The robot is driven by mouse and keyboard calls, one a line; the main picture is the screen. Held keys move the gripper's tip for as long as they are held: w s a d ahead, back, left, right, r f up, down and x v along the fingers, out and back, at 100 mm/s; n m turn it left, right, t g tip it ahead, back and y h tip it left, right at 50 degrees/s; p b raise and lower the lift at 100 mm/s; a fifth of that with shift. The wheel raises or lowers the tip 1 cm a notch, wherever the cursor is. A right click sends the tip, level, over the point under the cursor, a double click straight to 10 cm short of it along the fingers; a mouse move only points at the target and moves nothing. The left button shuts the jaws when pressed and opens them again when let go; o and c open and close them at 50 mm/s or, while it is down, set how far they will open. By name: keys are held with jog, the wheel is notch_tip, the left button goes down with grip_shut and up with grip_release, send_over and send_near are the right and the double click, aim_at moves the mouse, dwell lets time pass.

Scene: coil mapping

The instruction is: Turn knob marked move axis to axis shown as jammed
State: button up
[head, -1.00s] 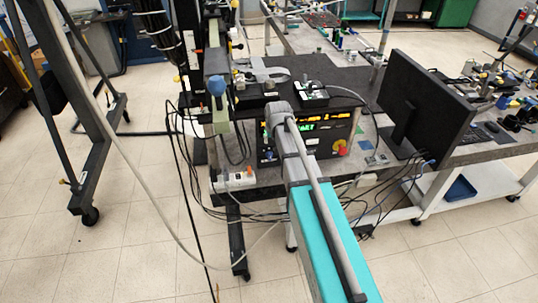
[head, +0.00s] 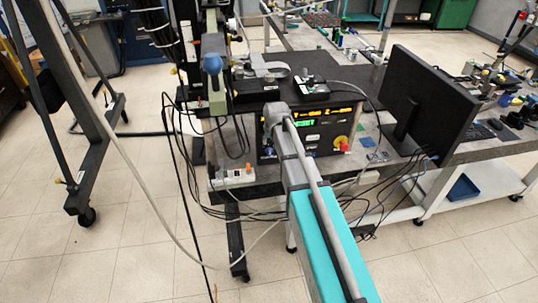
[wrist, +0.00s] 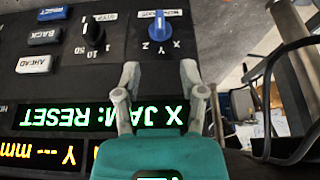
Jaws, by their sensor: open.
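The black control box (head: 318,138) stands on the bench with lit displays on its front. In the wrist view the panel appears upside down. Its green display (wrist: 105,115) reads "X JAM: RESET". The blue axis knob (wrist: 159,27) sits at the top, with X, Y and Z marked around its lower side and a partly covered white label behind it. I cannot tell clearly which letter it points to. My gripper (wrist: 160,72) is open and empty, its two fingers apart, just below the knob in the picture and not around it.
A black knob (wrist: 93,34) marked 1, 10, 50 is left of the blue one. White, black and blue buttons lie further left. A red stop button (head: 344,144) is at the box's right, near a monitor (head: 425,105). Cables hang around the bench.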

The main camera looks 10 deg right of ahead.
aim_at(270, 150)
jog(key=shift+b+x, duration=3.9)
jog(key=shift+x, duration=0.7)
grip_shut()
